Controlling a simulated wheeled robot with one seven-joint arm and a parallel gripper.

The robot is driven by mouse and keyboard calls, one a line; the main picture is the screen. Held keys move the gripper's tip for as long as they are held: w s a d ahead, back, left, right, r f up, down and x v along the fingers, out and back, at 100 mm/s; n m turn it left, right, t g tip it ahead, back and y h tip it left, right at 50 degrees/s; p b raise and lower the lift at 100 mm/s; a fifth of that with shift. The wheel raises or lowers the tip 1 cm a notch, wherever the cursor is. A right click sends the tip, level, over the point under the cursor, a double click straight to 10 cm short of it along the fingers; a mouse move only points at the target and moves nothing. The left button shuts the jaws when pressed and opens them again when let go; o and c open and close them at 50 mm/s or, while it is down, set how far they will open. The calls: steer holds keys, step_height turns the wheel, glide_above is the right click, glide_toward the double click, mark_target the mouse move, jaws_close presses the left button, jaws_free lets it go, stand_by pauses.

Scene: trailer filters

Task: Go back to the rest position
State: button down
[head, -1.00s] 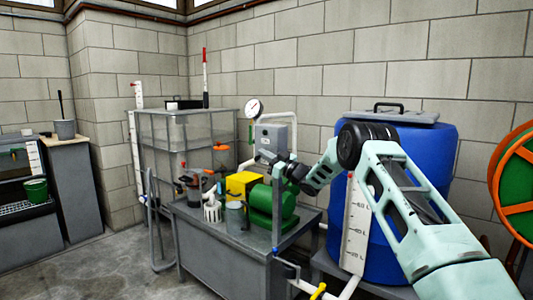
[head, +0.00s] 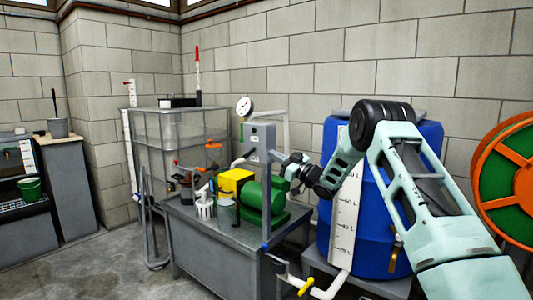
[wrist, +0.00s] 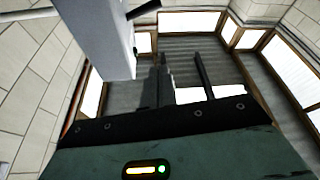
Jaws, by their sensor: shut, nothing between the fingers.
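My arm reaches in from the lower right in the head view, with its black elbow raised in front of the blue barrel. My gripper (head: 287,160) is at the arm's end, small and partly unclear, just right of the grey control box (head: 259,143). In the wrist view my gripper (wrist: 182,72) points up toward the ceiling and windows. A pale grey box-like shape (wrist: 97,38) stands close to the fingers at the upper left of that view.
A grey bench (head: 205,245) carries a green motor (head: 265,197), a yellow block (head: 232,182) and small containers. The blue barrel (head: 385,245), with a white scale (head: 344,215), stands behind my arm. An orange and green reel (head: 505,180) is at right. Floor (head: 80,265) at lower left is clear.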

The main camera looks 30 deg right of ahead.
steer(key=shift+s+d+f, duration=0.25)
steer(key=shift+s+d, duration=0.05)
steer(key=shift+s, duration=0.25)
steer(key=shift+a, duration=0.1)
